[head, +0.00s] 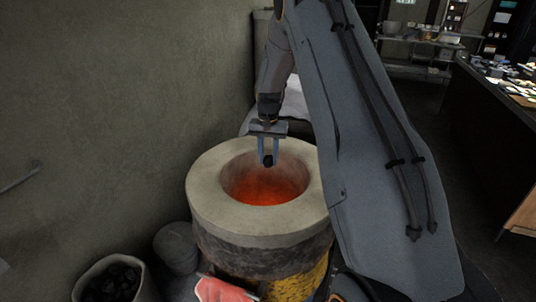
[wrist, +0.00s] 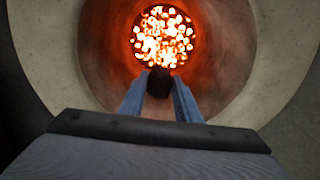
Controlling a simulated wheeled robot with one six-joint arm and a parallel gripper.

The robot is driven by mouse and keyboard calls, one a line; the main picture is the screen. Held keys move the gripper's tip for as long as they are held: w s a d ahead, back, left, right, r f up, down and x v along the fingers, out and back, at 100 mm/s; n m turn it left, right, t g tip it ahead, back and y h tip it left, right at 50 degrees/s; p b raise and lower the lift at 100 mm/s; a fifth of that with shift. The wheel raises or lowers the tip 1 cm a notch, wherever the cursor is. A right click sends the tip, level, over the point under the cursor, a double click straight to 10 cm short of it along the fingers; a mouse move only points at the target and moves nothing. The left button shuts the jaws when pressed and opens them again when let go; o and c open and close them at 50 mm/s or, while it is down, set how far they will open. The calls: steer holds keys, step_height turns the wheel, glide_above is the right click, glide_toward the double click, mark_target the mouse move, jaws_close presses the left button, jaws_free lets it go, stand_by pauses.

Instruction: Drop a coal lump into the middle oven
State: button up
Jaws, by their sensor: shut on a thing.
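The oven (head: 205,201) is a round barrel with a thick pale rim and a glowing orange inside. My gripper (head: 268,160) points down over its mouth, shut on a small black coal lump (head: 268,161). In the wrist view the coal lump (wrist: 160,83) sits between the blue fingertips of my gripper (wrist: 159,95). Behind it, bright burning coals (wrist: 163,37) glow at the bottom of the oven, inside the pale rim (wrist: 285,50). The lump appears apart from the oven walls. I cannot tell its exact height relative to the rim.
A pale container (head: 146,287) with dark coal stands at the lower left, beside a grey rounded object (head: 177,247). A red item (head: 222,290) lies in front of the oven. A bare wall (head: 120,90) rises at left. A counter (head: 500,130) stands at right.

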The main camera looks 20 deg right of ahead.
mark_target(268, 157)
steer(key=o, duration=1.1)
steer(key=shift+r+b, duration=1.15)
steer(key=shift+r, duration=2.75)
steer(key=s+a+n, duration=0.3)
steer(key=s+a, duration=0.4)
steer(key=s, duration=0.9)
steer(key=s+a+n+t, duration=0.1)
steer(key=s+a+n, duration=0.3)
steer(key=s, duration=1.1)
steer(key=a, duration=0.3)
steer(key=shift+s+f, duration=0.25)
steer(key=shift+s, duration=0.1)
